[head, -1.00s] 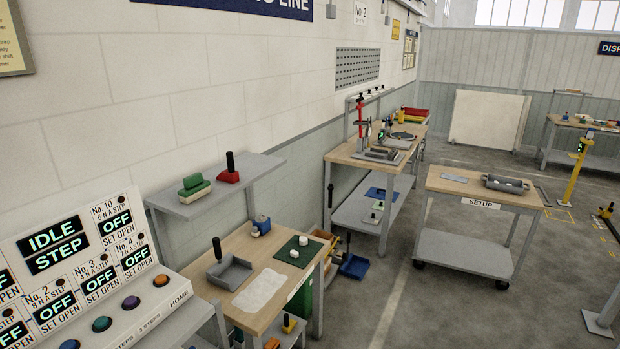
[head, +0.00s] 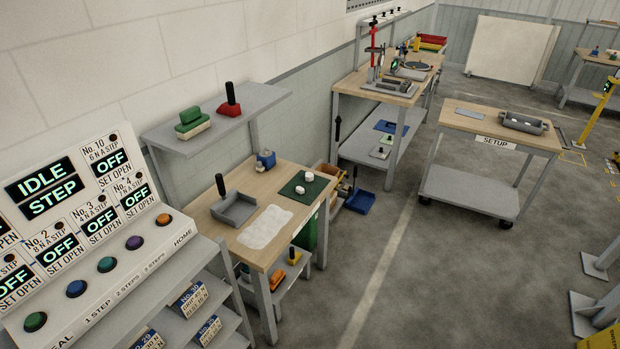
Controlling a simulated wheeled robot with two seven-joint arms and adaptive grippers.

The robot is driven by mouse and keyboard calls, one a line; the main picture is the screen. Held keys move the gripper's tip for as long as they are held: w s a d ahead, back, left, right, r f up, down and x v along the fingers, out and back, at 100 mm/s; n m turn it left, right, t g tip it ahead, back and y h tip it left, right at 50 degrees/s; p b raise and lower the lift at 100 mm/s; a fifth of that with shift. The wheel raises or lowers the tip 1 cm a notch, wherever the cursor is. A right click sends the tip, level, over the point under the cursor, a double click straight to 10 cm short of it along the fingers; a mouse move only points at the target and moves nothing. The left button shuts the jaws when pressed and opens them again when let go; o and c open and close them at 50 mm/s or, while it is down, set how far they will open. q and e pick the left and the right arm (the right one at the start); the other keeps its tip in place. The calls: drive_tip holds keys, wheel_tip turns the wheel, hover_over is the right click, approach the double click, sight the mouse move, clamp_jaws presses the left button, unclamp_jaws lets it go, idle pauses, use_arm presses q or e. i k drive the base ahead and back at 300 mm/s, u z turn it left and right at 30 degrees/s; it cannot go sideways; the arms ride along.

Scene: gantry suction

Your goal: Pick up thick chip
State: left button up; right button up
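I cannot make out for sure which thing is the thick chip. Small white pieces (head: 309,177) lie on a dark green mat (head: 291,186) on the wooden bench, too small to tell their thickness. Neither of my grippers shows in the head view.
A control panel (head: 90,215) with coloured buttons stands at the left. The bench also holds a grey dustpan (head: 234,208) and a white cloth (head: 265,227). A grey shelf (head: 215,120) overhangs its back. Clear floor (head: 400,270) lies right of the bench.

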sight(309, 176)
drive_tip(key=u, duration=0.4)
drive_tip(key=k, duration=0.55)
drive_tip(key=u, duration=0.05)
drive_tip(key=i, duration=0.35)
drive_tip(key=z, duration=0.95)
drive_tip(key=i, duration=1.45)
drive_tip(key=u, duration=0.9)
drive_tip(key=i, duration=0.75)
drive_tip(key=u, duration=0.85)
